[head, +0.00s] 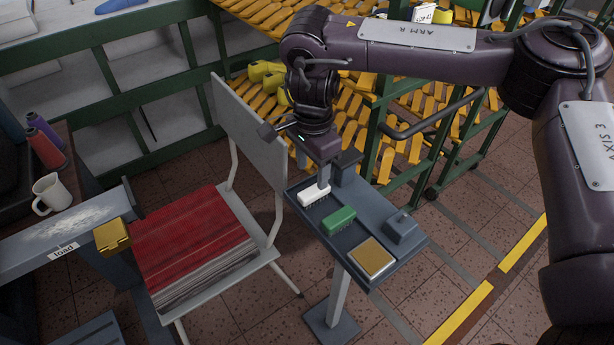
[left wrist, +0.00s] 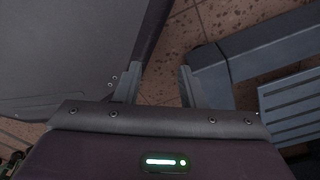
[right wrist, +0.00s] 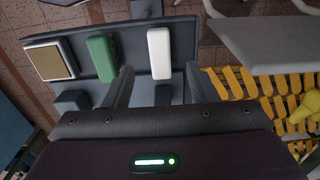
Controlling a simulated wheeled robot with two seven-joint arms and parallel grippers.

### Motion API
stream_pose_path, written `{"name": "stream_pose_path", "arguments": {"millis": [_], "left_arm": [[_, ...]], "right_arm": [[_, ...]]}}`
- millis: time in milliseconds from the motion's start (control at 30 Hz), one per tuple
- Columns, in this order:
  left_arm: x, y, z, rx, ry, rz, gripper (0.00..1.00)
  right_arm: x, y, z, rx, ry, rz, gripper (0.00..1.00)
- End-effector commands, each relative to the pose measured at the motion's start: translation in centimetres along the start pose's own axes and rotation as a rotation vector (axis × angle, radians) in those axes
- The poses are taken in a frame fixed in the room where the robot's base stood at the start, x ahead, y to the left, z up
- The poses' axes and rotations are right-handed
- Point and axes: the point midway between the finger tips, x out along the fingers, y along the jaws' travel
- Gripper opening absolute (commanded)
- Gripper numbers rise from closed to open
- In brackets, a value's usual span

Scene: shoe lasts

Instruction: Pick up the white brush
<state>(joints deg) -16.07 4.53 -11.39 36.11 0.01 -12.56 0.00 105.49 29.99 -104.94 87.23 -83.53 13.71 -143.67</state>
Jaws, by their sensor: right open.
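The white brush (head: 313,193) lies on a dark grey tray stand, at the tray's far left end, beside a green brush (head: 339,219). In the right wrist view the white brush (right wrist: 159,53) lies ahead, lined up with the gap between my right fingers. My right gripper (head: 323,182) is open and points down right over the brush, hiding part of its far end. Its fingers (right wrist: 157,72) stand apart on either side of the brush's near end; I cannot tell whether they touch it. My left gripper (left wrist: 159,72) is open and empty, seen only in the left wrist view.
The tray (head: 412,258) also bears a gold square pad (head: 372,258) and grey blocks. A chair (head: 250,135) with a red-topped stack (head: 190,235) stands close at left. A green-framed rack of yellow lasts (head: 410,140) is behind. A white mug (head: 52,193) stands far left.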

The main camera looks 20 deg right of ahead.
Motion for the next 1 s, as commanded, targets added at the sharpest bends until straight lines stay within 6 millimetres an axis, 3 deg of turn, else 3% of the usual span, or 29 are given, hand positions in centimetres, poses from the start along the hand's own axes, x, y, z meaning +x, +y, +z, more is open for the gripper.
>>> {"name": "stream_pose_path", "arguments": {"millis": [133,467,633,900,1000], "left_arm": [[0.0,0.0,0.3,0.000,-0.004,0.000,0.36],[-0.9,0.6,3.8,0.001,-0.055,0.007,0.36],[-1.0,0.4,3.1,0.002,-0.046,0.006,0.36],[-1.0,0.1,0.9,0.002,-0.014,0.002,0.36],[-1.0,0.2,1.1,0.002,-0.016,0.002,0.36]], "right_arm": [[1.2,0.1,-0.2,0.000,0.002,0.005,0.53],[5.3,0.1,-0.7,0.001,0.002,0.005,0.53],[7.4,0.1,-0.7,0.000,0.002,0.003,0.53],[7.8,0.0,-0.7,0.000,0.002,0.001,0.53],[7.7,0.0,-0.7,0.000,0.002,0.001,0.41]]}}
